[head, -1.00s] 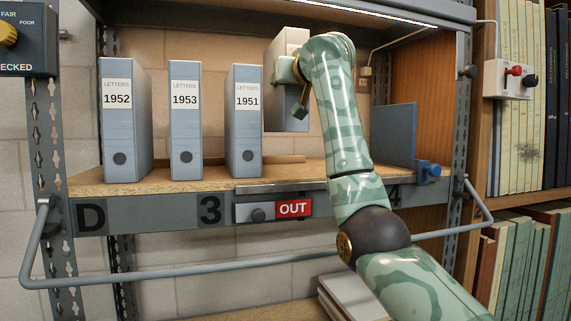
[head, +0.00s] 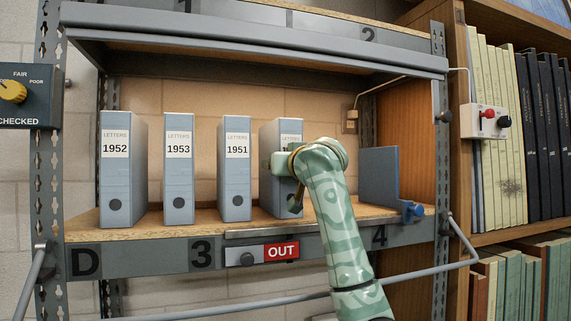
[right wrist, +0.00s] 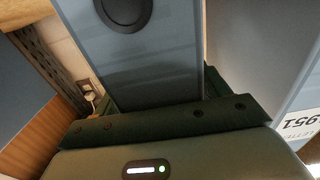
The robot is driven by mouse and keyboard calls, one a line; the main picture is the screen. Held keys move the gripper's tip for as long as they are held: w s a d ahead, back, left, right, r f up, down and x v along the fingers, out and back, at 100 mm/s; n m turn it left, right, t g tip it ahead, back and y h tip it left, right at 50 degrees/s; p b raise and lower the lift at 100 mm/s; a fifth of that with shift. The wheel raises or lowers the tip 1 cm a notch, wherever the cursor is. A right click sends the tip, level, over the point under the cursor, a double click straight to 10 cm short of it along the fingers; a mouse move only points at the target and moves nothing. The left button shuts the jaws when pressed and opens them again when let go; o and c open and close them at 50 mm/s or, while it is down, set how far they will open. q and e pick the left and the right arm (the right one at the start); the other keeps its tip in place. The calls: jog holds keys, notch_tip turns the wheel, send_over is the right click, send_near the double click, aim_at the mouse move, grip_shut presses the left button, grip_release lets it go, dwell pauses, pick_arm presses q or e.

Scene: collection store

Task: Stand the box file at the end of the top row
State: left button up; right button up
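A blue-grey box file (head: 289,127) with a white label stands upright at the right end of a row of similar files. Its label is partly hidden by my right gripper (head: 287,165). Its base appears level with the shelf (head: 205,218), but contact is hard to tell. In the right wrist view the box file (right wrist: 150,60) lies between the dark green fingers of my right gripper (right wrist: 160,105), which are closed about its sides. To its left stand the files 1951 (head: 234,180), 1953 (head: 179,182) and 1952 (head: 116,178), with gaps between them. My left gripper is out of view.
A blue-grey upright plate (head: 378,175) with a blue clamp (head: 413,212) stands right of the file, with bare shelf between. A shelf edge (head: 250,38) hangs above. A grey rail (head: 400,277) runs in front. The shelf front carries a red OUT sign (head: 282,251).

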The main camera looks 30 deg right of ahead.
pick_arm(q)
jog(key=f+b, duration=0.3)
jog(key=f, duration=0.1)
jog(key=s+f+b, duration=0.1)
jog(key=b, duration=0.1)
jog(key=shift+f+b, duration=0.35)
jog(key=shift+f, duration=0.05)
pick_arm(e)
jog(key=v, duration=1.1)
jog(key=shift+s+a, duration=0.2)
jog(key=shift+s, duration=0.1)
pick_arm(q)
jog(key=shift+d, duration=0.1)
